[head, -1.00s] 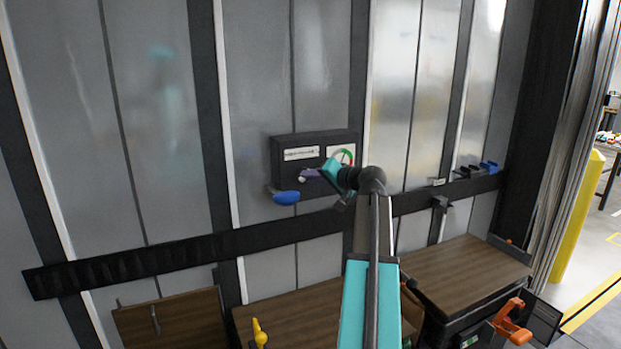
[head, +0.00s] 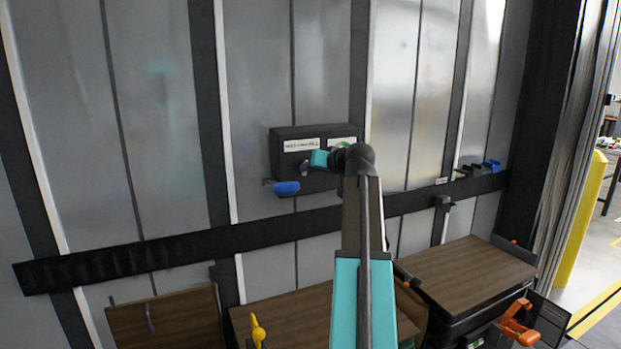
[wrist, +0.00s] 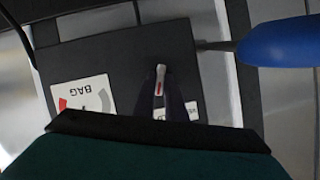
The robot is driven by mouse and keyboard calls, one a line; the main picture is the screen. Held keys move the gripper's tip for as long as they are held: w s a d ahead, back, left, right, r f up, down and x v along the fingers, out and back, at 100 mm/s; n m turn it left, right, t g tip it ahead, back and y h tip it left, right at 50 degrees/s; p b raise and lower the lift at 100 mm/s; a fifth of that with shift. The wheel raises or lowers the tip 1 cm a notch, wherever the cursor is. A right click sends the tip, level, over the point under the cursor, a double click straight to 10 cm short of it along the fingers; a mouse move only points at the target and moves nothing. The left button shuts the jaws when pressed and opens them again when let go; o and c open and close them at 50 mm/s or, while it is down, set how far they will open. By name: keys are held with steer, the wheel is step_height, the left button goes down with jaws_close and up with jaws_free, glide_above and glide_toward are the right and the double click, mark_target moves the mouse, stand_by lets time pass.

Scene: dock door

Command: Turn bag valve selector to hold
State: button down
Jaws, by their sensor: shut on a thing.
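The bag valve selector (wrist: 160,78) is on a dark control box (head: 287,135) on the grey door. My gripper (head: 319,159) is at the front of the box and is shut on the selector. A gauge labelled BAG (wrist: 85,100) is beside the selector, partly covered by my gripper.
A blue-handled lever (head: 286,188) sticks out at the box's lower left, close to my gripper; it also shows in the wrist view (wrist: 280,42). A dark rail (head: 170,250) crosses the door below. Brown-topped units (head: 465,270) stand underneath.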

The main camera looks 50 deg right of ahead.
steer(key=shift+a+n+g+h+b, duration=0.15)
steer(key=shift+n+g+h+b, duration=0.35)
steer(key=shift+n+h+b, duration=0.55)
steer(key=shift+n+y, duration=0.25)
steer(key=c, duration=1.8)
jaws_free()
steer(key=b+v, duration=0.2)
steer(key=v, duration=1.1)
steer(key=shift+s+a+b, duration=0.15)
steer(key=shift+s+b, duration=0.15)
steer(key=shift+b, duration=0.05)
